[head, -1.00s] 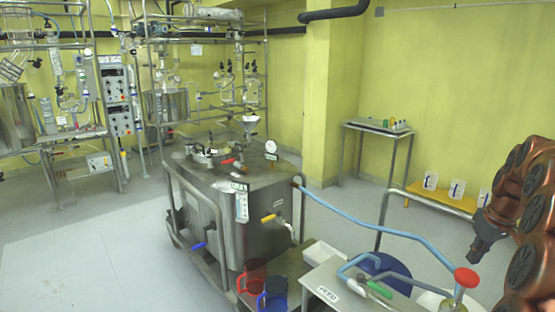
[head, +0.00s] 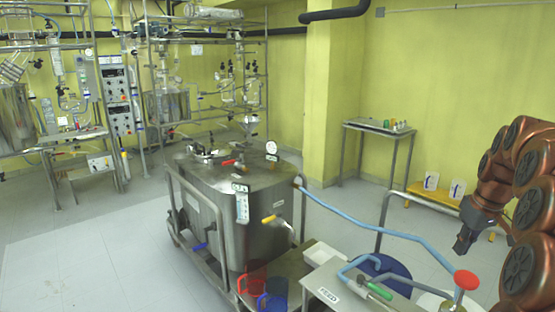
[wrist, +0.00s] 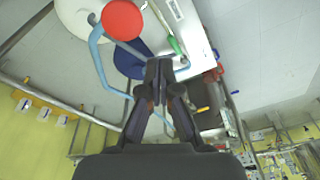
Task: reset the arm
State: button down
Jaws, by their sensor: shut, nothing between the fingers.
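My gripper (head: 463,245) shows at the right of the head view, at the end of my copper-coloured arm. It is in the air above and behind the red round knob (head: 467,279). In the wrist view my gripper (wrist: 159,68) has its fingertips together, with nothing held. The red knob (wrist: 122,20) lies near the top there, apart from the fingers.
A steel reactor vessel (head: 222,205) on a wheeled frame stands at centre. A blue hose (head: 380,228) runs from it toward the red knob. A labelled bench (head: 320,297), red and blue jugs and a blue drum (head: 388,270) are near my arm.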

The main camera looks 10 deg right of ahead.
jog(key=s+a+f+g, duration=0.1)
jog(key=s+a, duration=0.4)
jog(key=a, duration=0.6)
jog(key=s+a+f+g, duration=0.1)
jog(key=s+a, duration=0.4)
jog(key=a, duration=0.6)
jog(key=s+a+f, duration=0.2)
jog(key=s+a, duration=0.1)
jog(key=s, duration=0.3)
jog(key=s+a+f+g, duration=0.1)
jog(key=s+a+f, duration=0.1)
jog(key=s, duration=0.5)
jog(key=s+a+f+m, duration=0.1)
jog(key=s+a+f, duration=0.2)
jog(key=s+a, duration=0.2)
jog(key=shift+s+g, duration=0.4)
jog(key=shift+s, duration=0.65)
jog(key=shift+a, duration=0.15)
